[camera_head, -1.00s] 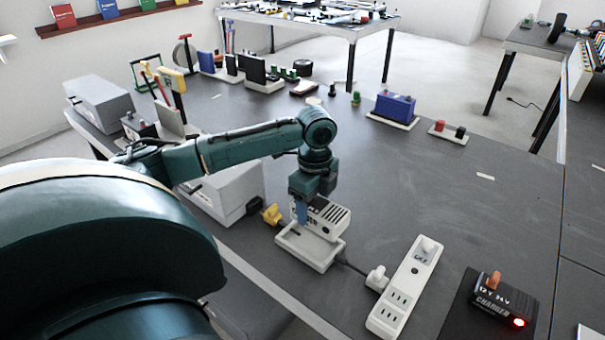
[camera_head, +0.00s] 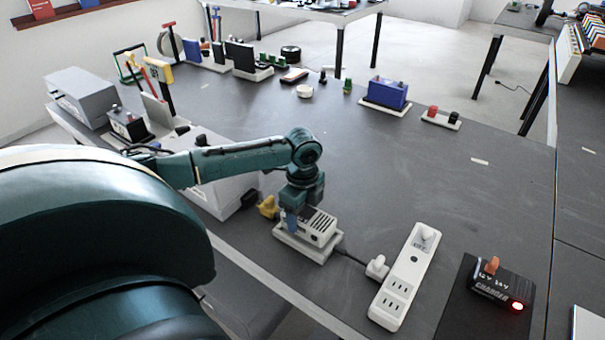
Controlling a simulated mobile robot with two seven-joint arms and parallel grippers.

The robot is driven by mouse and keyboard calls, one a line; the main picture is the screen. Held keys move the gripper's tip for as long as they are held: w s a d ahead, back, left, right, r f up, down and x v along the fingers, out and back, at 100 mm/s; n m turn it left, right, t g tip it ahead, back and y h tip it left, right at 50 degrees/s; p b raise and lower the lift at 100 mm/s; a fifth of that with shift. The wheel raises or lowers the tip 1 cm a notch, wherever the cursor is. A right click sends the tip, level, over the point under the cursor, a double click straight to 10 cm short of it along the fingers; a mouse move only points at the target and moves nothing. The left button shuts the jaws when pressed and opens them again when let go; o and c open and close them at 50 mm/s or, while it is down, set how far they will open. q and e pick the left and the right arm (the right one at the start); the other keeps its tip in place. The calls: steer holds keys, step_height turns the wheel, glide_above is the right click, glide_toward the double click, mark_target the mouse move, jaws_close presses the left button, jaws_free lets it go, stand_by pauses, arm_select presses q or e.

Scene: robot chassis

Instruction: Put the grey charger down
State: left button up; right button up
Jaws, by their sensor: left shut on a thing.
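The grey charger (camera_head: 320,229) is a light grey box with dark vent slots on its right end. It sits in or just over a shallow white tray (camera_head: 304,253) near the table's front edge; I cannot tell whether it fully rests there. My left gripper (camera_head: 292,219) comes down from above and is shut on the charger's left part, hiding that part. A dark cable runs from the tray area to a plug (camera_head: 377,267). My right gripper is not in view.
A white power strip (camera_head: 405,278) lies to the right, and a black charger (camera_head: 500,285) with a red light lies beyond it. A yellow connector (camera_head: 268,206) and a large grey box (camera_head: 225,195) stand close on the left. The table's middle is clear.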

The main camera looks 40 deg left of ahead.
mark_target(302, 212)
arm_select(q)
steer(key=shift+f, duration=1.1)
steer(key=shift+f, duration=0.1)
steer(key=o, duration=1.4)
step_height(302, 212, up, 12)
steer(key=shift+r, duration=0.15)
